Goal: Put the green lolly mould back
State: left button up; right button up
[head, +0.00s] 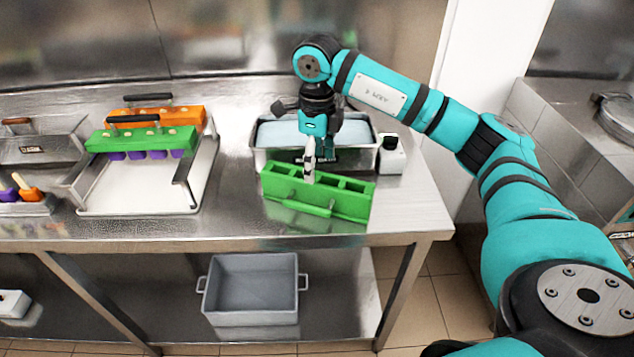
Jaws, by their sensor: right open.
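A green lolly mould (330,201) with open cells along its top and a handle on its front stands on the steel worktop (230,228), near its right end and in front of a bath of pale blue liquid. My right gripper (316,165) is open and points down at the mould's back edge, left of its middle. One light fingertip overlaps the mould in the picture; I cannot tell whether it touches. My left gripper is not in view.
A green holder (140,140) with purple lollies and an orange holder (160,117) sit on a rack over a white tray (150,190). The steel bath (262,159) and a small white box (392,160) stand behind the mould. A grey bin (252,290) is on the lower shelf.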

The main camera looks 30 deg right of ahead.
jog(key=shift+r, duration=1.65)
